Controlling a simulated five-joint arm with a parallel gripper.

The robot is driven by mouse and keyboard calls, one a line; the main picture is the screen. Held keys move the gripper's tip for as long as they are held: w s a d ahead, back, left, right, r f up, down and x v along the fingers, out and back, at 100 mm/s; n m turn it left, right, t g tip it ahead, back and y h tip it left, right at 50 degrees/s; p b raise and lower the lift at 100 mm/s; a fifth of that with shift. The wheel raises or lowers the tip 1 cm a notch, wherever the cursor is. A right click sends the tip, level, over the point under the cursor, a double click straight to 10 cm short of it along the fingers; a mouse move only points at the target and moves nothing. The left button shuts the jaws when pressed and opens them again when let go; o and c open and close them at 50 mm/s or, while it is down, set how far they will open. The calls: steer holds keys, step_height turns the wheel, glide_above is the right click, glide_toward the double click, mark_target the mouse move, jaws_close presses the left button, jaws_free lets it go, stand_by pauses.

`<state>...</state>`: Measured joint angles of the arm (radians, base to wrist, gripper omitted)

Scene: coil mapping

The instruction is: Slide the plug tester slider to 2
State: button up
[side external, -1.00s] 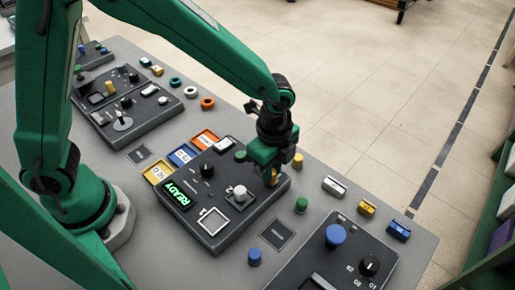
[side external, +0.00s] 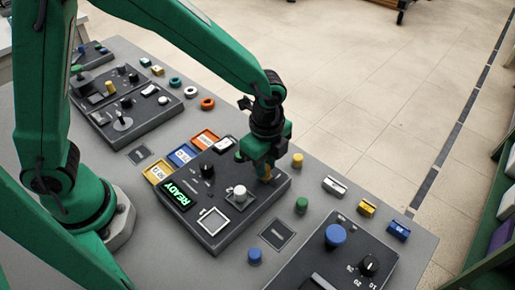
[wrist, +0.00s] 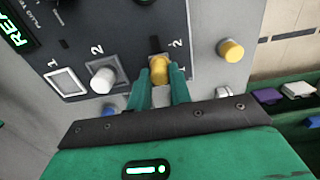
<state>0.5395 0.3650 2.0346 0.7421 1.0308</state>
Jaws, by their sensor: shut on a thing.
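The plug tester (side external: 214,232) is a dark box with a lit READY display (side external: 177,194) in the side view. Its slider has a yellow knob (wrist: 160,70) in a short slot, with a 1 and a 2 printed beside it. The knob stands by the 1, and the free slot (wrist: 155,44) runs toward the 2. My gripper (wrist: 161,80) has its green fingers on either side of the knob and is shut on it. In the side view my gripper (side external: 265,172) hides most of the knob.
A white round button (wrist: 103,79) and a white-framed square (wrist: 68,82) sit left of the slider. A loose yellow peg (wrist: 230,50) stands on the grey table to the right. Another dark panel (side external: 335,262) lies at the front right.

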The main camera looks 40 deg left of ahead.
steer(key=shift+a, duration=1)
stand_by(0.8)
steer(key=o, duration=0.8)
steer(key=shift+c, duration=0.2)
steer(key=shift+r, duration=0.2)
step_height(320, 180, up, 7)
steer(key=shift+f, duration=0.15)
stand_by(0.4)
steer(key=shift+a, duration=0.1)
